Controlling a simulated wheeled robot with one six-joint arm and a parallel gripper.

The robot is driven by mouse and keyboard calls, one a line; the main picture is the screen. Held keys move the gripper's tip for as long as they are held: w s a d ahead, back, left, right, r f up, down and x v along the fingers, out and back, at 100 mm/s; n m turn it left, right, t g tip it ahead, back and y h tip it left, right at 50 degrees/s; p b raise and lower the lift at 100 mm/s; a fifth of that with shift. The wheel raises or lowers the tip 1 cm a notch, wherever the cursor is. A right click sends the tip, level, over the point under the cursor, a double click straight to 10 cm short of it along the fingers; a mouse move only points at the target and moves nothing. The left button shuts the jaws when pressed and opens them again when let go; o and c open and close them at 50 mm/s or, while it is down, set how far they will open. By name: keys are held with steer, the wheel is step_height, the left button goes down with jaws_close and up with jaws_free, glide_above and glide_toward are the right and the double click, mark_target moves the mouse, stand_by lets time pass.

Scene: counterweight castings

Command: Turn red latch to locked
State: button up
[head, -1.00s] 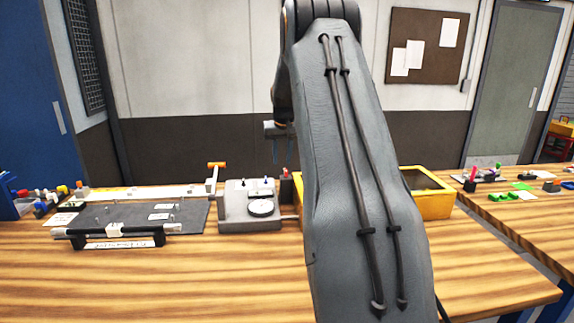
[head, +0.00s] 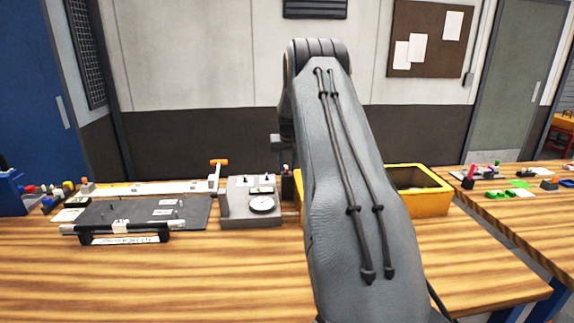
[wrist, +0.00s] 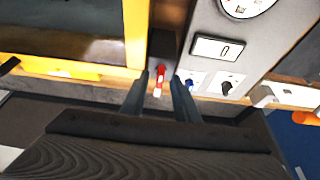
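A red latch lever with a pale band (wrist: 158,80) shows in the wrist view on a narrow dark block (wrist: 163,47). This block also shows in the head view (head: 286,185), beside the grey instrument box (head: 240,215). My gripper (wrist: 160,77) is open in the wrist view, with one finger on each side of the red lever. Small gaps seem to show between the fingers and the lever; contact is not clear. In the head view my arm hides the fingers. No locked mark is readable.
The grey box carries a dial (head: 262,204), a display (wrist: 223,48) and a black knob (wrist: 226,87) close to my right finger. A yellow bin (head: 428,200) stands to the right. The table front (head: 150,280) is clear.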

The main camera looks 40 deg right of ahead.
jaws_close()
steer(key=shift+b, duration=0.55)
steer(key=m+b, duration=0.2)
steer(key=b, duration=0.1)
steer(key=m+g+h+b, duration=0.1)
steer(key=m+b, duration=0.1)
steer(key=shift+w+a+f, duration=0.1)
steer(key=shift+w+f, duration=0.1)
steer(key=shift+w, duration=0.05)
steer(key=m+b, duration=0.2)
steer(key=b, duration=0.1)
steer(key=m+g+h+b, duration=0.1)
steer(key=m+b, duration=0.1)
steer(key=shift+w+a+m+g+b, duration=0.1)
steer(key=shift+m+g+b, duration=0.2)
steer(key=shift+b, duration=0.1)
steer(key=m+g+b, duration=0.1)
steer(key=m, duration=0.1)
steer(key=m+b, duration=0.2)
steer(key=shift+w+r+m+g, duration=0.1)
steer(key=shift+m+g, duration=0.2)
steer(key=shift+g, duration=0.1)
steer(key=m+g, duration=0.1)
steer(key=m, duration=0.2)
steer(key=shift+r+b, duration=0.1)
steer(key=shift+b, duration=0.25)
steer(key=shift+w+m+g+y, duration=0.1)
steer(key=shift+m+g+y, duration=0.2)
steer(key=shift+m, duration=0.6)
